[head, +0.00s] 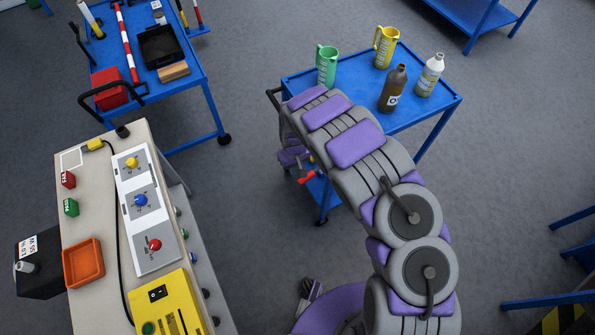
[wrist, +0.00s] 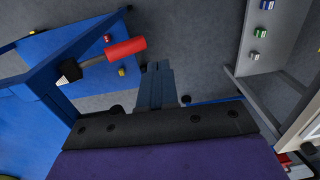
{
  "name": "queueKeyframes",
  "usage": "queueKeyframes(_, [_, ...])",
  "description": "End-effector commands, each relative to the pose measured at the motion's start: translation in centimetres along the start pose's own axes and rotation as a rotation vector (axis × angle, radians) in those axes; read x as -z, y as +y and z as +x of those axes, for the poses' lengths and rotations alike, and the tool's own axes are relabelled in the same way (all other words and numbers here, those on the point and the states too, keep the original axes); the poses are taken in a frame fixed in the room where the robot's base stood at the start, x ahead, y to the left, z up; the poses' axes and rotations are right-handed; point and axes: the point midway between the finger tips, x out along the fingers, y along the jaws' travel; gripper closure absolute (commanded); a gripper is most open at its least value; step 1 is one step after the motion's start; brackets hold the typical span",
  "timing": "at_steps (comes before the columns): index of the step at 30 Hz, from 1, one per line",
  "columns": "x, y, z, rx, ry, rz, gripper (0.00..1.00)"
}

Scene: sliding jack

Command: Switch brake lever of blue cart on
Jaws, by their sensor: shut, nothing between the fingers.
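The blue cart (head: 440,113) stands at the upper right of the head view, with bottles and jugs on its top. Its red brake lever (head: 308,178) shows low on the cart's near side, left of my arm. In the wrist view the red lever (wrist: 125,49) sticks out from a dark pivot by the blue frame (wrist: 40,85). My gripper (wrist: 155,66) is shut and empty, just right of and below the lever's red end, with a small gap seen between them. In the head view my arm hides part of the cart, and the fingers cannot be made out.
A workbench (head: 85,225) with switches, an orange tray (head: 84,263) and a yellow box (head: 165,305) stands at the left. Another blue cart (head: 185,75) with tools is at the upper left. Grey floor lies open between the bench and the blue cart.

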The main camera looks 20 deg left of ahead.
Motion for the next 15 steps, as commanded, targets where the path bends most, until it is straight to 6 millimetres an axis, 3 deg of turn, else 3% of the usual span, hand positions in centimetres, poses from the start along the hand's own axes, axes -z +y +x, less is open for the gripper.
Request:
queueKeyframes(1, [0.1, -0.5, -1.2, -0.003, 0.004, -0.003, 1.00])
queueKeyframes(6, [0.1, -1.9, -3.3, -0.003, 0.001, -0.003, 1.00])
queueKeyframes(15, [0.1, -2.5, -4.5, -0.002, 0.002, 0.000, 1.00])
